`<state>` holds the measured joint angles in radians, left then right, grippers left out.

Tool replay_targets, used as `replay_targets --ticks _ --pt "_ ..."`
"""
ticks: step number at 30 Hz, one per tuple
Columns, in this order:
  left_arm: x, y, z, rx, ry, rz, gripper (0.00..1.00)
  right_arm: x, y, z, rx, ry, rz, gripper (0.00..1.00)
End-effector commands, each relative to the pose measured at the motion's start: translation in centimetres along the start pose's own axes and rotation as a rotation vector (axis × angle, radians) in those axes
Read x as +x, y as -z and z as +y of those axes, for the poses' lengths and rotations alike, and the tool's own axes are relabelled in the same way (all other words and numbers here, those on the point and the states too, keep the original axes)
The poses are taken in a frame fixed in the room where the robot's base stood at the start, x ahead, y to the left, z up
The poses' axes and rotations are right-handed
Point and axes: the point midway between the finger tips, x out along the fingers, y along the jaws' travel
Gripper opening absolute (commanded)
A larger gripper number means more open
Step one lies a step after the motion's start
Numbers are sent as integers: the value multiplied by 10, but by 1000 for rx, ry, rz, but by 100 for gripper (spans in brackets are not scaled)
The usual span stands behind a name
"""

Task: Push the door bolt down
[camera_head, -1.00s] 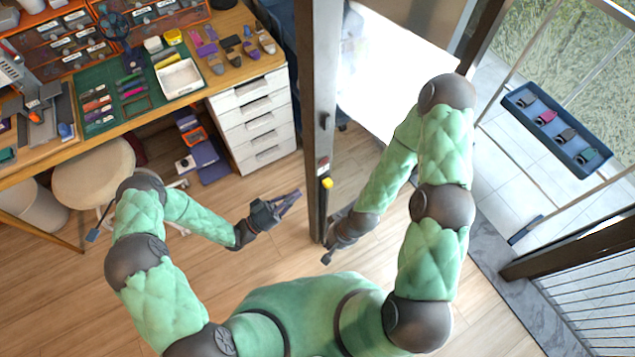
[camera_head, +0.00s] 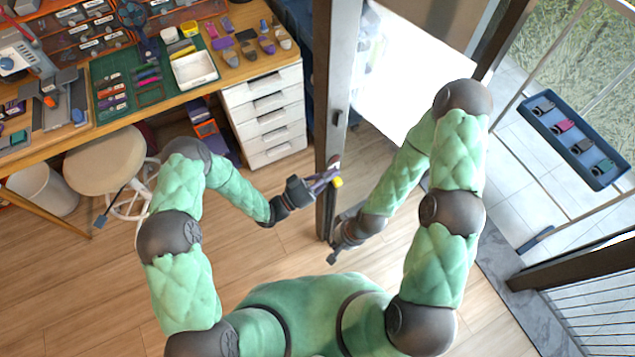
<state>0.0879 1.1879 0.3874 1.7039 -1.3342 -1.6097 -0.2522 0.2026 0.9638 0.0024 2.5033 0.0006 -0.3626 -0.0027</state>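The door bolt's yellow knob (camera_head: 337,182) shows on the edge of the upright door (camera_head: 327,110), with a small red and white part above it. My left gripper (camera_head: 328,178) is at the bolt, its fingers overlapping the door edge just left of the yellow knob. I cannot tell whether they touch it, and the gap between the fingers is unclear. My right gripper (camera_head: 335,250) is low beside the foot of the visible door edge, on its right side. Its fingers are small and partly hidden, so their opening is unclear.
A workbench with a green mat (camera_head: 125,105) and a white drawer unit (camera_head: 265,115) stand at the left. A stool (camera_head: 105,160) is below the bench. A blue tray (camera_head: 575,140) is at the right, beyond the doorway. The wooden floor in front is clear.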

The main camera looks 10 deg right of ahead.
Motion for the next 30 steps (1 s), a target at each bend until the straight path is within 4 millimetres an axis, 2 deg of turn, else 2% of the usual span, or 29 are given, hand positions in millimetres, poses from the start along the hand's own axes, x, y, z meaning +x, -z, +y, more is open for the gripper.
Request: replay_targets --ticks 3,9,23,30 --pt "-6 -20 1 -4 2 -1 0 9 0 3 0 0 0 0" --pt "-12 -36 0 -2 1 0 0 16 0 6 0 0 0 0" --pt "-13 -38 0 -1 1 0 0 16 1 6 0 0 0 0" --pt "-19 -54 0 -1 1 -1 0 30 1 11 0 0 0 0"
